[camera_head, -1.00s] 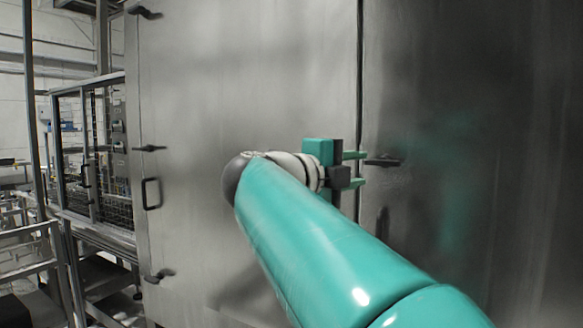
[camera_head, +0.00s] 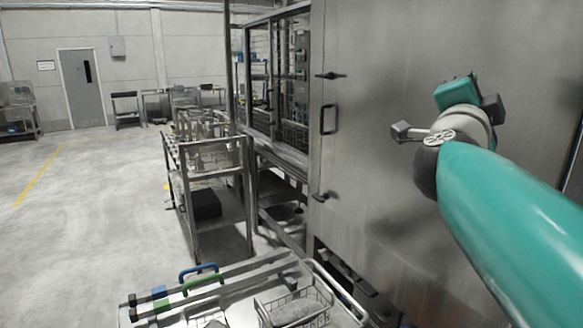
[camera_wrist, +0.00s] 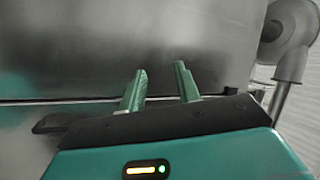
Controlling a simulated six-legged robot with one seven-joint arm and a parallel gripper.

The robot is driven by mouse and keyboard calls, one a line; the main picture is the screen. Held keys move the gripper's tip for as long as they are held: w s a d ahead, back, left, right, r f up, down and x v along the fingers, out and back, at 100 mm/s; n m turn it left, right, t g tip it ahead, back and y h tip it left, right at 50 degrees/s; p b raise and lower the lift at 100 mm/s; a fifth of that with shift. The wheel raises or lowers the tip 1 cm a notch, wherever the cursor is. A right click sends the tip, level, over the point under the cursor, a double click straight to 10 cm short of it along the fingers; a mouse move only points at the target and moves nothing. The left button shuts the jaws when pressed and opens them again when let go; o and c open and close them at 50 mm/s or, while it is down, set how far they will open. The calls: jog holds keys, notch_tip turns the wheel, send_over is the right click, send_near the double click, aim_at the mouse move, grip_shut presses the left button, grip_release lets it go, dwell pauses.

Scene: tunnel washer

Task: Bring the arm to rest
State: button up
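My arm reaches in from the right of the head view, with its teal forearm in front of the steel washer wall (camera_head: 365,150). My gripper's teal housing shows at the end of the arm in the head view, but its fingers are hidden there. In the wrist view my gripper (camera_wrist: 161,84) has two green fingers standing apart with an empty gap between them. Blurred grey steel panel lies beyond the fingertips. I see nothing held.
A dark door handle (camera_head: 328,119) and latches stick out from the washer wall. A cart (camera_head: 207,290) with a wire basket (camera_head: 293,306) stands at the lower middle. A metal rack (camera_head: 208,160) stands behind it. Open floor (camera_head: 80,220) lies at the left.

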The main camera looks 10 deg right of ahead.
jog(key=a+f+n+g+y, duration=0.1)
jog(key=a+f+n+y, duration=1.4)
jog(key=a+f+n, duration=0.4)
jog(key=s+f+n+g, duration=0.1)
jog(key=s+f+g, duration=0.3)
jog(key=s+f, duration=0.3)
jog(key=s+f+n+g, duration=0.1)
jog(key=s+f+g, duration=0.4)
jog(key=s+f, duration=0.3)
notch_tip(320, 180, down, 5)
jog(key=shift+d+r, duration=0.1)
jog(key=shift+d, duration=0.3)
